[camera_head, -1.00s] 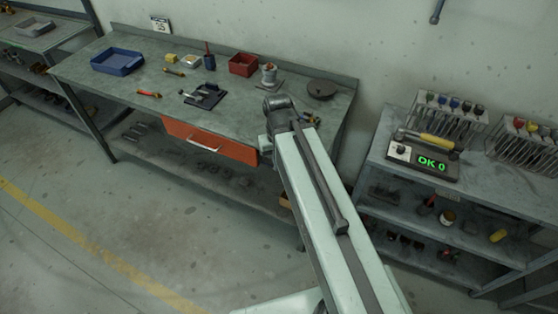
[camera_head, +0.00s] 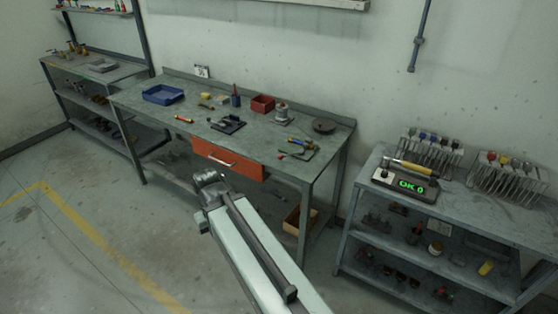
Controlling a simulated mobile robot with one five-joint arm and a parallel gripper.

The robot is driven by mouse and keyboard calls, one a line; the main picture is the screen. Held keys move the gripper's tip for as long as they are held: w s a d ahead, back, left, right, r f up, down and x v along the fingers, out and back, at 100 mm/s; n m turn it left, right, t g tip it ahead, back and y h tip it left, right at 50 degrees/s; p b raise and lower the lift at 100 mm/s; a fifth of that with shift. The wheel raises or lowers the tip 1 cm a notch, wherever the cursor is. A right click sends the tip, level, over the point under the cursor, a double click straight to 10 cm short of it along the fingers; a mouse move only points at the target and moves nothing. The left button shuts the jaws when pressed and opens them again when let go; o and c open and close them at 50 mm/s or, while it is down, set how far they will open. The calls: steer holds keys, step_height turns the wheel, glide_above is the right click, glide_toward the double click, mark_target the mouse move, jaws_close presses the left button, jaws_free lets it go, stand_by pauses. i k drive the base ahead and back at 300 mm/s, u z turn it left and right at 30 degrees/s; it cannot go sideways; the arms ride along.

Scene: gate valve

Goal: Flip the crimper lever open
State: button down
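On the middle workbench, a small dark device with a flat base and a raised part (camera_head: 228,124) stands near the front edge, above the orange drawer. It may be the crimper, but it is too small to make out a lever or how it stands. My pale arm reaches up from the bottom of the head view and ends in a dark joint in front of the bench, apart from everything on it. I cannot make out any gripper fingers.
The workbench (camera_head: 135,101) also carries a blue tray (camera_head: 163,95), a red bin (camera_head: 262,104), a dark disc (camera_head: 324,126) and small tools. A shelf unit at right holds a yellow-handled tool on a tester (camera_head: 404,186) reading OK 0. The floor at left is clear.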

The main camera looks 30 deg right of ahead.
mark_target(280, 156)
steer(key=u, duration=0.05)
steer(key=i, duration=1.5)
steer(key=z, duration=0.2)
steer(key=k, duration=0.8)
steer(key=z, duration=0.2)
steer(key=i, duration=0.8)
steer(key=u, duration=0.1)
